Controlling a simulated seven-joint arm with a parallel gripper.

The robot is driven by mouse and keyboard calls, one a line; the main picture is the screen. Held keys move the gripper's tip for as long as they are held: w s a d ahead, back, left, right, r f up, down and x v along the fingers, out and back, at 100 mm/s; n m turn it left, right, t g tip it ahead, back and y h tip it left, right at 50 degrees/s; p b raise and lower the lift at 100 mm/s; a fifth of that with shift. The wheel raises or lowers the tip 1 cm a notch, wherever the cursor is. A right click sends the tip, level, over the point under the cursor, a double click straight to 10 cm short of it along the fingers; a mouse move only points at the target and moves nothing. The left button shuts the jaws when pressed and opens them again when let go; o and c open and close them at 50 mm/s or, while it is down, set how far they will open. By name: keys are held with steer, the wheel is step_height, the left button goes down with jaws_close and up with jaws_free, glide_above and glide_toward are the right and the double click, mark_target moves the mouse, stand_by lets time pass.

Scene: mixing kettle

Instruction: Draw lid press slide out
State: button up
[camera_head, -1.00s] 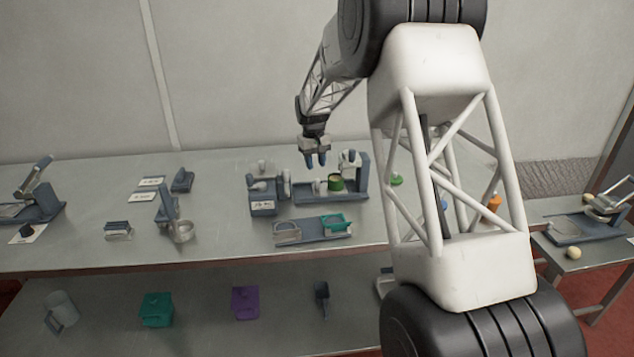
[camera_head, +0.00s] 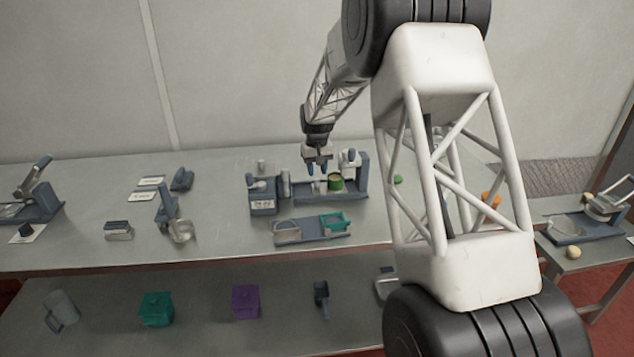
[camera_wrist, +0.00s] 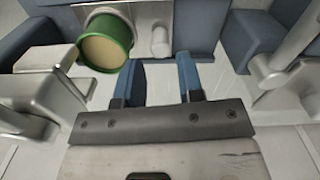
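The lid press is a blue-grey fixture (camera_head: 364,178) with upright sides, in the middle of the bench. A green-banded can with a tan top (camera_head: 336,182) sits at it; the can also shows at the upper left in the wrist view (camera_wrist: 106,42). A light grey plate with a small round knob (camera_wrist: 159,42) is beside the can, just beyond my fingertips. I cannot tell for sure whether this is the slide. My gripper (camera_head: 317,169) is over the press, blue fingers pointing down. In the wrist view my gripper (camera_wrist: 162,72) is open, with nothing seen between its fingers.
A blue-grey box with a label (camera_head: 263,197) stands left of the press. A tray with a green frame (camera_head: 335,222) lies in front. Grey metal parts (camera_wrist: 50,85) rise close to my fingers on the left, and others (camera_wrist: 280,70) on the right.

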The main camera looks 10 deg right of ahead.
mark_target(317, 179)
steer(key=shift+f, duration=2.5)
steer(key=shift+c, duration=0.2)
jaws_close()
